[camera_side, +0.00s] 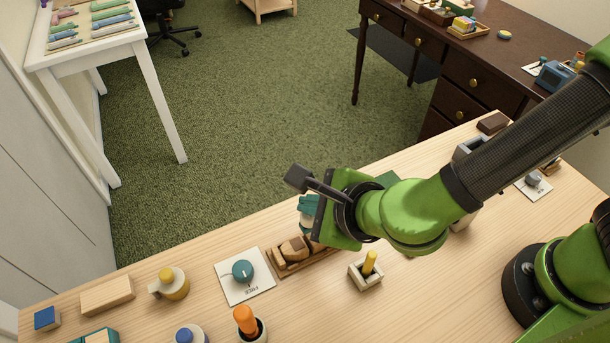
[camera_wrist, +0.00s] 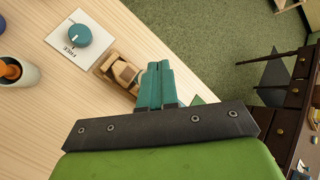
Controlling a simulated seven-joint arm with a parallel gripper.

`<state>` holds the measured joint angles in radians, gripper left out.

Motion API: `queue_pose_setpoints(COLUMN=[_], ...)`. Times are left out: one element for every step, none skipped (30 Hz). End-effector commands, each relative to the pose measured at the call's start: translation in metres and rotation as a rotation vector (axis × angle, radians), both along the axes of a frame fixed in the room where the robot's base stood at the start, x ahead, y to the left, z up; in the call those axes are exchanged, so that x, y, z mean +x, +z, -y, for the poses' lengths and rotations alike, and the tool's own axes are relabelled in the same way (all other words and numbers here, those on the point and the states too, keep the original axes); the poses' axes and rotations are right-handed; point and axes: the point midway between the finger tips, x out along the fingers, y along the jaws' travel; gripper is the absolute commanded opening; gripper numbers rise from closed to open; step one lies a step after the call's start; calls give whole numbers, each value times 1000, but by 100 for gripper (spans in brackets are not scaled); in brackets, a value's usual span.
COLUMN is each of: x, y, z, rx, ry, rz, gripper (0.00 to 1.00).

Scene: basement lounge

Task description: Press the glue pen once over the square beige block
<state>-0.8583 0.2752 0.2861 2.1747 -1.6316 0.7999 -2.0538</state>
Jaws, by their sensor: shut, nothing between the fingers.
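My gripper (camera_side: 305,222) is shut and empty, its teal fingers together; they also show in the wrist view (camera_wrist: 157,68). The fingers are over or beside a brown wooden tray (camera_side: 287,270) holding several light and dark wooden pieces, also in the wrist view (camera_wrist: 104,67). I cannot tell whether a square beige block is among them. An orange pen-like thing (camera_side: 246,318) stands in a pale cup (camera_side: 262,334) at the front. A yellow peg (camera_side: 369,262) stands in a small pale holder (camera_side: 366,279). I cannot tell which is the glue pen.
A teal dial (camera_side: 242,271) on a white plate marked FREE lies left of the tray. A yellow-topped mug (camera_side: 172,288), a long beige block (camera_side: 107,295) and a blue block (camera_side: 46,318) stand farther left. A dark desk (camera_side: 468,68) stands beyond the bench.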

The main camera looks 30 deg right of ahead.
Motion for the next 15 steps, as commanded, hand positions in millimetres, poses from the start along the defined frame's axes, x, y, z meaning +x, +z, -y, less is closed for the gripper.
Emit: queue_pose_setpoints(x=[0,0,0,0,0,0,0,0,0,0,0,0,0,0,0], y=[-1,-1,-2,-2,-3,-3,-4,-4,-4,-5,-5,-6,-6,-6,-7], z=[0,0,0,0,0,0,0,0,0,0,0,0,0,0,0], rx=[-1,-1,-1,-1,-1,-1,-1,-1,-1,-1,-1,-1,-1,-1,-1], ry=[0,0,0,-1,-1,-1,-2,-2,-2,-1,-1,-1,-1,-1,0], rz=[0,0,0,-1,-1,-1,-1,-1,-1,-1,-1,-1,-1,-1,0], gripper=[0,0,0,0,0,0,0,0,0,0,0,0,0,0,0])
